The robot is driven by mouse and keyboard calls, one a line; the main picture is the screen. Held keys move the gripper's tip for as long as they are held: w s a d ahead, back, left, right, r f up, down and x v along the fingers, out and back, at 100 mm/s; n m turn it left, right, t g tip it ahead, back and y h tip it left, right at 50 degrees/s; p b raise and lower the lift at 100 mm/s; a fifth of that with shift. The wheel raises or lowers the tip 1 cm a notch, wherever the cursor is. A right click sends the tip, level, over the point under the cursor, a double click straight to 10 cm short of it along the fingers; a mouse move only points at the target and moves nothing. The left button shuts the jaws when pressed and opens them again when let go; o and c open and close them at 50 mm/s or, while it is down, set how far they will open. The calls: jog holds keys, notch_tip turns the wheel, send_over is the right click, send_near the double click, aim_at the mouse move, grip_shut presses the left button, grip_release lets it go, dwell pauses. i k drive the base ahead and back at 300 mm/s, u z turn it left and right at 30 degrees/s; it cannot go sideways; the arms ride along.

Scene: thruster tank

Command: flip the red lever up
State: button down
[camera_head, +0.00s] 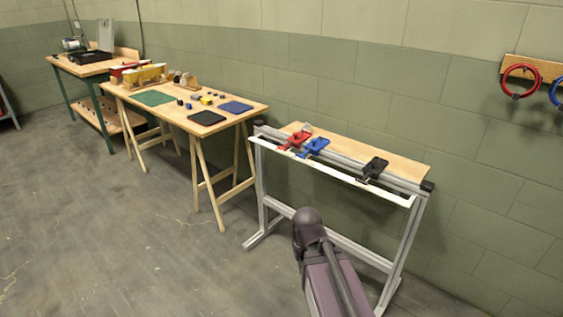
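The red lever (296,138) sits at the left end of a narrow metal-framed stand (340,160) against the wall. It is a small red block-like piece on the stand's rail, lying low rather than standing upright, though it is too small to read its exact angle. A blue lever (314,147) is just right of it, and a black lever (374,168) is farther right on the same rail. My gripper is not in view; only a dark purplish part of my arm shows at the bottom, in front of the stand.
A wooden table (180,110) with coloured mats and small blocks stands left of the stand. A workbench (90,65) is farther left. Red and blue rings (521,80) hang on a wall board at the right. The grey floor (120,240) at the front left is clear.

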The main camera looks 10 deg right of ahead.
aim_at(283, 148)
jog(key=u, duration=0.05)
jog(key=k, duration=0.6)
jog(key=z, duration=0.4)
jog(key=i, duration=1.5)
jog(key=z, duration=0.1)
